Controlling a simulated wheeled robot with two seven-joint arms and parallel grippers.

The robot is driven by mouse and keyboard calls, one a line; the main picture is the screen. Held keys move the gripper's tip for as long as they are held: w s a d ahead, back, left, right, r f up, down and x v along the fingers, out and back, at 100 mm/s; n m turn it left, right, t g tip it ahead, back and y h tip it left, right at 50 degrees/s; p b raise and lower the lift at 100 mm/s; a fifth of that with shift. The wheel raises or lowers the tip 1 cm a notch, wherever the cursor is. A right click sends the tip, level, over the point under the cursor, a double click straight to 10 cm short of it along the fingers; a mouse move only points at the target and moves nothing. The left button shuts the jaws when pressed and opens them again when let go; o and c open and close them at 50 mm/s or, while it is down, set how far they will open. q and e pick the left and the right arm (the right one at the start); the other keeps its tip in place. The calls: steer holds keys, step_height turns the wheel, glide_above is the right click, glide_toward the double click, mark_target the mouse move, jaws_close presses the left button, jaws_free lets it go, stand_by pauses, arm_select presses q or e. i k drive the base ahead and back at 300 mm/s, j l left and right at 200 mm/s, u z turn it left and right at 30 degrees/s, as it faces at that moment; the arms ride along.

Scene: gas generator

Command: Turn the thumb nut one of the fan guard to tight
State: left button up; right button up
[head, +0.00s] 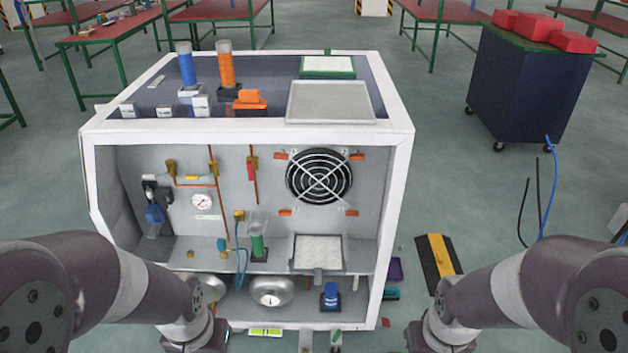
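The fan guard (319,177) is a round wire grille over a dark fan, on the upper right of the generator's grey back panel. Four small orange parts sit around it, one near each corner: upper left (281,156), upper right (357,156), lower left (285,212) and lower right (351,213). They look like the thumb nuts; which one is number one, and how tight each is, I cannot tell. My two arms reach in from the lower corners, with their wrists low in front of the cabinet. Both grippers are out of the picture below.
The white-framed cabinet (402,137) has an open front. Its shelf carries a green cylinder (257,243) and a white square pad (318,251). A dark cart (528,85) stands right.

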mark_target(281, 154)
steer(key=i+j, duration=0.6)
steer(key=i+l+z, duration=0.15)
steer(key=l, duration=0.25)
steer(key=l+z, duration=0.15)
steer(key=l, duration=0.2)
steer(key=i+l+z, duration=0.15)
steer(key=l, duration=0.2)
